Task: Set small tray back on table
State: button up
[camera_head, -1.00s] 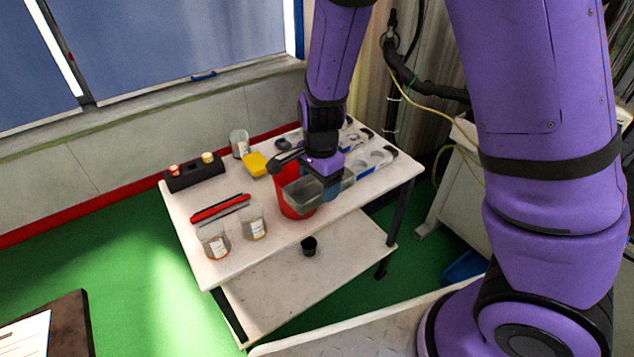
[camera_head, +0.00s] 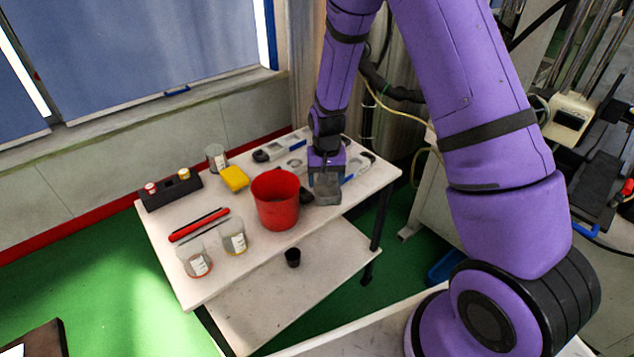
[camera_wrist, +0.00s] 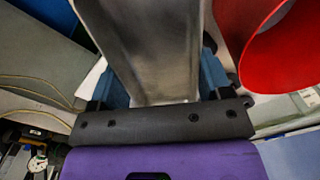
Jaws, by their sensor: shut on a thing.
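The small grey tray (camera_head: 328,192) is right of the red bucket (camera_head: 276,204), over the front right part of the white table (camera_head: 222,279). My gripper (camera_head: 326,172) is shut on the tray at its back end. In the wrist view the tray (camera_wrist: 150,45) runs up from between the blue fingers of my gripper (camera_wrist: 158,95), and its visible inside looks bare. The red bucket (camera_wrist: 285,55) shows close on the right there. I cannot tell if the tray's underside touches the table.
Two labelled beakers (camera_head: 235,241) (camera_head: 198,262) and a red tool (camera_head: 199,224) are at the left. A yellow block (camera_head: 233,178), a glass jar (camera_head: 216,157) and a black rack (camera_head: 172,190) stand behind. White trays (camera_head: 292,146) with round openings lie at the back right.

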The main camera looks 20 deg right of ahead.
aim_at(333, 175)
jog(key=w+d+f+n, duration=0.2)
jog(key=w+d+n, duration=0.1)
jog(key=shift+w+d+f, duration=0.1)
jog(key=shift+d+f, duration=0.15)
jog(key=shift+d, duration=0.05)
jog(key=shift+a, duration=0.1)
